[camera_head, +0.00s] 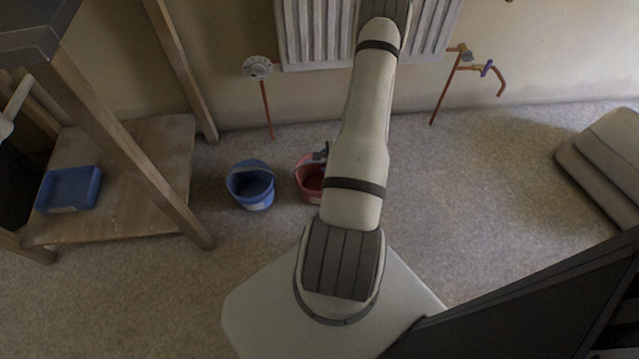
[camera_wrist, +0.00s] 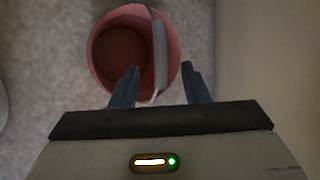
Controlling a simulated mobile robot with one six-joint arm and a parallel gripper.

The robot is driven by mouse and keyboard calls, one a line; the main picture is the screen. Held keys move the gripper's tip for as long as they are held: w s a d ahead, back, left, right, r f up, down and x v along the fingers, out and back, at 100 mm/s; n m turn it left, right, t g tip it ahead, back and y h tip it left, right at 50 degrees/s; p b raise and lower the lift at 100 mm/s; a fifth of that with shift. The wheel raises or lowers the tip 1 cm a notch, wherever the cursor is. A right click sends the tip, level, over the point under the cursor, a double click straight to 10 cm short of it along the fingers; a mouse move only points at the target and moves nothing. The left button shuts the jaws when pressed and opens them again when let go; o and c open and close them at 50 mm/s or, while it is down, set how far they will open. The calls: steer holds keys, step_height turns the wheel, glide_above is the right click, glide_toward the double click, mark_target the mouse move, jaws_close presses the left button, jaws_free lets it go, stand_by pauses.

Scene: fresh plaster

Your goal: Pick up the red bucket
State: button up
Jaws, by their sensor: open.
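The red bucket (camera_head: 308,180) stands on the floor below the radiator, partly hidden behind my arm in the head view. In the wrist view the red bucket (camera_wrist: 112,66) is seen from above, with its inside empty and a grey handle (camera_wrist: 159,55) lying along its right side. My gripper (camera_wrist: 160,80) is open, with one finger on each side of the handle's line and over the bucket's near right part. In the head view only a small part of my gripper (camera_head: 321,155) shows beside the bucket. I cannot tell whether the fingers touch the handle.
A blue bucket (camera_head: 252,190) stands just left of the red one. A wooden frame with a low board (camera_head: 150,170) and blue tray (camera_head: 70,187) is at left. The radiator (camera_head: 310,35), valve pipes (camera_head: 266,110) and wall are behind. Grey stacked slabs (camera_head: 605,150) lie at right.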

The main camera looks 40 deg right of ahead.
mark_target(318, 163)
steer(key=b+x, duration=0.3)
steer(key=x, duration=0.4)
steer(key=shift+s+b, duration=0.15)
steer(key=shift+b, duration=0.15)
steer(key=shift+c, duration=0.4)
jaws_close()
